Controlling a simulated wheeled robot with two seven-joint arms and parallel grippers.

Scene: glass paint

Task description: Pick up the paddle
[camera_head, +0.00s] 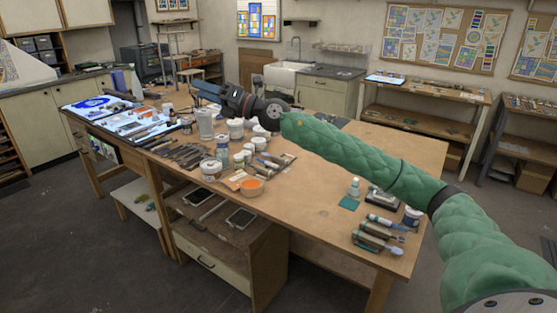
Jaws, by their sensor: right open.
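My right arm, in a green quilted sleeve, reaches in from the right over the wooden worktable (330,180). My right gripper (203,90) points left above the far left part of the table and is open. It is above and apart from the jars and pots on the tabletop. I see nothing held in it. I cannot single out the paddle; several slim tools (182,154) lie in a row on the table, too small to tell apart. My left gripper is not in view.
Lit panels (100,107) lie at the left end. Brushes (378,237) and small items sit at the right front corner. The table's middle right is clear.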

